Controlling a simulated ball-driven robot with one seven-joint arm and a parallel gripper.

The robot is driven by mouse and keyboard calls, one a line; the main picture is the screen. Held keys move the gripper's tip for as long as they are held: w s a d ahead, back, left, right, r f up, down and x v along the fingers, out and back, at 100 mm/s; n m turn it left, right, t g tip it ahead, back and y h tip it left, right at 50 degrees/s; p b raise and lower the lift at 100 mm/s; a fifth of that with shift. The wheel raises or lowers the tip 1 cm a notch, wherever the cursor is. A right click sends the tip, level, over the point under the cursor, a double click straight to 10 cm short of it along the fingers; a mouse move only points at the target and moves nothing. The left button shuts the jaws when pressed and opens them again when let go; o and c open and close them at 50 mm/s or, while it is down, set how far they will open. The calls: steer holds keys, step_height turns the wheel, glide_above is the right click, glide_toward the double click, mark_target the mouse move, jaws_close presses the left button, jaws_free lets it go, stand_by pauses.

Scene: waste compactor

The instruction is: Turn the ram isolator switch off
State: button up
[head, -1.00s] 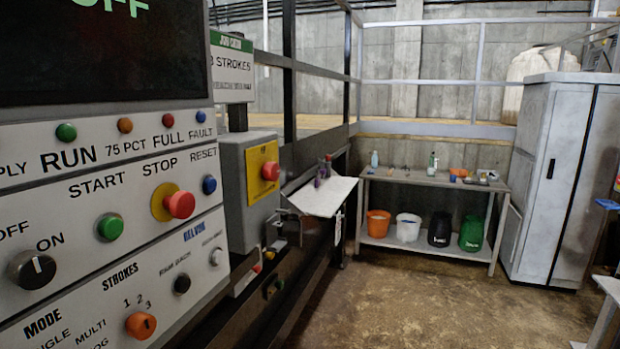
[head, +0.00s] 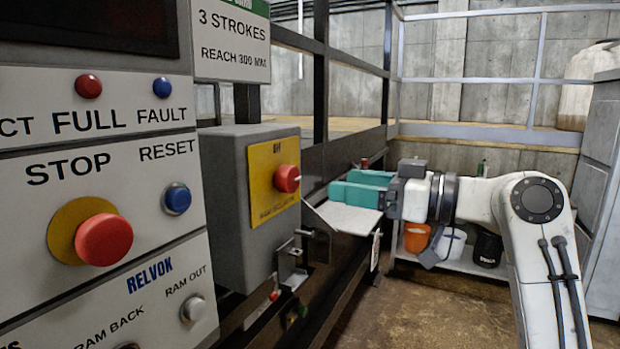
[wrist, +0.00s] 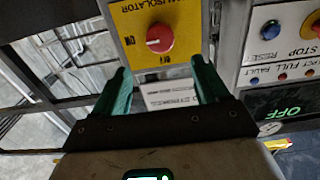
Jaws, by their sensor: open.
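The ram isolator switch is a red round knob (head: 287,179) on a yellow plate (head: 262,205), fixed to the right-hand face of a grey box (head: 222,205). The knob also shows in the wrist view (wrist: 160,39), with a pale mark on its face and small lettering around it. My gripper (head: 345,184) has green fingers and is open and empty. In the head view it is a short way right of the knob, pointing left at it. In the wrist view my fingers (wrist: 160,88) lie either side of the knob's line, apart from it.
The control panel (head: 110,160) with a red stop button (head: 103,239) stands left of the box. A latch bracket (head: 292,260) sticks out below the box. A white sloping board (head: 345,217) lies under my gripper. A shelf with buckets (head: 417,237) stands behind.

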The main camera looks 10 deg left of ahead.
mark_target(294, 178)
steer(key=p+x, duration=0.2)
steer(key=x, duration=0.7)
steer(key=shift+a+f, duration=0.1)
steer(key=shift+a, duration=0.1)
steer(key=shift+c, duration=0.5)
steer(key=c, duration=0.9)
